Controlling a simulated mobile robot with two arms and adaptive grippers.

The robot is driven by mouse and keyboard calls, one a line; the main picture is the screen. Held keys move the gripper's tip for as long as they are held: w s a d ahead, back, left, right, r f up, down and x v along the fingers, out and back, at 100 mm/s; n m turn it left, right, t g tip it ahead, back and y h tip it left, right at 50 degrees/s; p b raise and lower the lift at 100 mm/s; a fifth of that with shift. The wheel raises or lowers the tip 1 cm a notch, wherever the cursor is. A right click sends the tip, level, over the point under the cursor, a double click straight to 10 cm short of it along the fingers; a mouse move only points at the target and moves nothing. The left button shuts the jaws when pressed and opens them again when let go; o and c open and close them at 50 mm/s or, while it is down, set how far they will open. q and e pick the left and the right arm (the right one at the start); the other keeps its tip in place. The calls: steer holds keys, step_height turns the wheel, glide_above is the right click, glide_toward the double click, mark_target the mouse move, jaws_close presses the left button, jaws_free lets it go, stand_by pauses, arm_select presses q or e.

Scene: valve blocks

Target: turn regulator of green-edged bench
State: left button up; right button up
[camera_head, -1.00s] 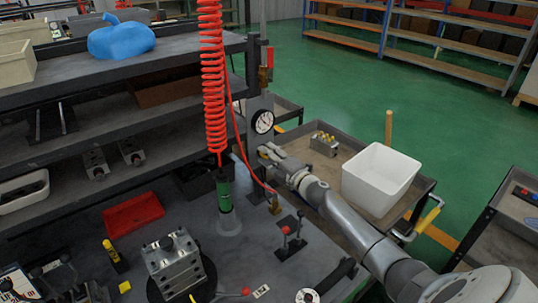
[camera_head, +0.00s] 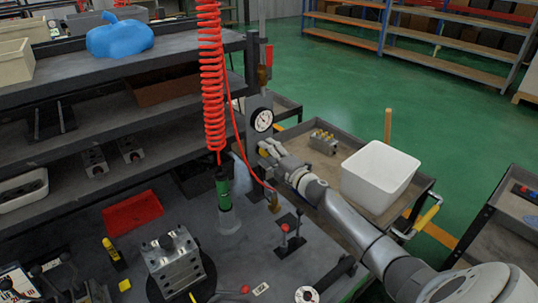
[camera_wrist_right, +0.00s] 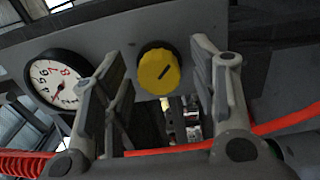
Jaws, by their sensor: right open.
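The regulator's round yellow knob (camera_wrist_right: 158,71), with a dark slot line set at a slant, is on a grey plate in the right wrist view. A white dial gauge with red digits (camera_wrist_right: 57,82) is left of it. In the head view the gauge (camera_head: 262,120) is on the post at the end of the bench (camera_head: 300,260). My right gripper (camera_head: 266,150) is just below that gauge. In the wrist view its fingers (camera_wrist_right: 158,52) are open, one each side of the knob, with gaps showing. In the head view the knob is hard to make out. My left gripper is not in view.
A red coiled hose (camera_head: 212,85) hangs left of the post, and its thin red line passes close to my right gripper. A green-and-clear cylinder (camera_head: 225,200) and a valve block (camera_head: 172,265) are on the bench. A white bin (camera_head: 380,176) stands on a cart behind my arm.

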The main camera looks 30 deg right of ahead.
steer(key=shift+s, duration=0.1)
steer(key=s+d, duration=0.1)
steer(key=s, duration=1.1)
steer(key=shift+f, duration=0.2)
